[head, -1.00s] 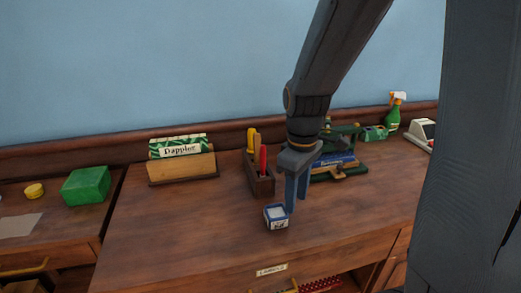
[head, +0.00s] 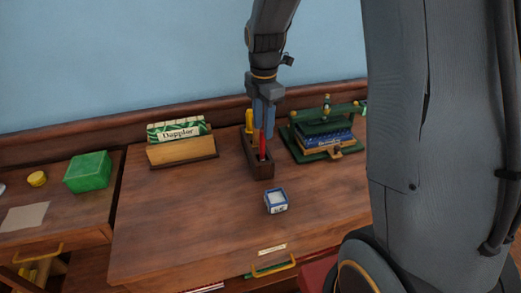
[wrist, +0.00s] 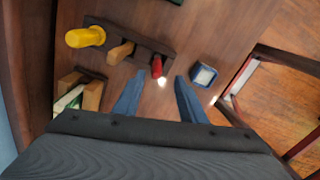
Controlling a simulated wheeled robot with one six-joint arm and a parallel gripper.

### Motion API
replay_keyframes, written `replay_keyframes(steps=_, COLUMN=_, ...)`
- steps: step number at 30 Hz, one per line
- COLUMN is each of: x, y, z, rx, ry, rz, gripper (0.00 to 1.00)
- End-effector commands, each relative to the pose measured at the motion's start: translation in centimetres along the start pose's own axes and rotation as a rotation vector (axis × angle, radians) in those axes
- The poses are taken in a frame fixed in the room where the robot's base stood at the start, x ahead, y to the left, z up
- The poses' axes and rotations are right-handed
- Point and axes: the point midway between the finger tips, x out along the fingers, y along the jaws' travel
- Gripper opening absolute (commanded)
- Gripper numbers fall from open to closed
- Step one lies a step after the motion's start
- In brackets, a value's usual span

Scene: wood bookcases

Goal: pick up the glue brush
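A dark wooden tool holder (head: 262,170) stands on the desk with three upright handles: a yellow one (head: 249,122), a light wooden one (wrist: 121,52) and a red one (head: 263,146). None is labelled, so I cannot tell which is the glue brush. My gripper (head: 263,128) points down over the holder, its blue fingers partly hiding the wooden handle in the head view. In the wrist view, my gripper (wrist: 160,76) is open, with the red handle (wrist: 157,67) near the gap between its fingertips. Nothing is held.
A small blue-and-white box (head: 276,201) sits in front of the holder. A green press (head: 323,137) with books stands to the right. A wooden card rack (head: 180,152) is at the left. The desk's front left is clear.

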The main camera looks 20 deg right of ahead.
Motion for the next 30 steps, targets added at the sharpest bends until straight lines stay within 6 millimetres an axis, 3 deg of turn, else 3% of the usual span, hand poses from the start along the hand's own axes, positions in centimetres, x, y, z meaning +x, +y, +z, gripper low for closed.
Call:
replay_keyframes(steps=14, x=2.3, y=0.6, z=0.1, rx=-0.011, ry=0.000, rz=0.000, gripper=0.37)
replay_keyframes(steps=30, x=7.5, y=0.1, z=0.0, rx=-0.010, ry=0.001, rz=-0.002, gripper=0.37)
